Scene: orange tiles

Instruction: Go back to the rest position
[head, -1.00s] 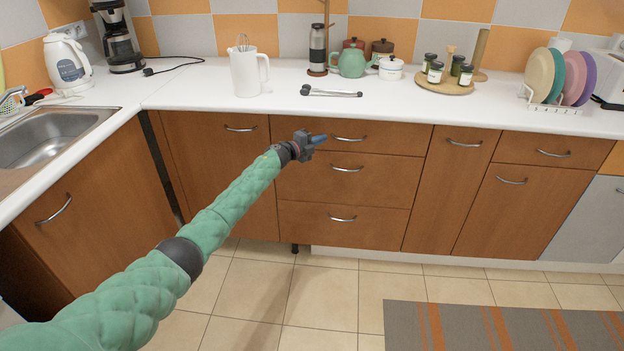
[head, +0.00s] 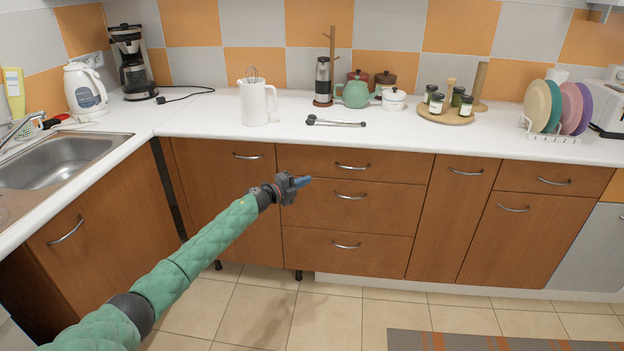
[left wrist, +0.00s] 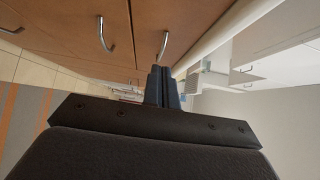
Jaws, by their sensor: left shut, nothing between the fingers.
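My left gripper (head: 299,182) is in front of the brown drawer unit (head: 400,205), below the counter edge. Its fingers are shut with nothing between them. It also shows in the left wrist view (left wrist: 162,75), where the two dark fingers are together near drawer handles. I cannot tell from these views exactly how far the fingers are from the drawer fronts. My left arm (head: 200,245), in a green quilted cover, comes in from the lower left. My right gripper is in neither view.
A sink (head: 60,160) is at left. The tiled floor (head: 240,315) is clear beside a striped rug (head: 480,341).

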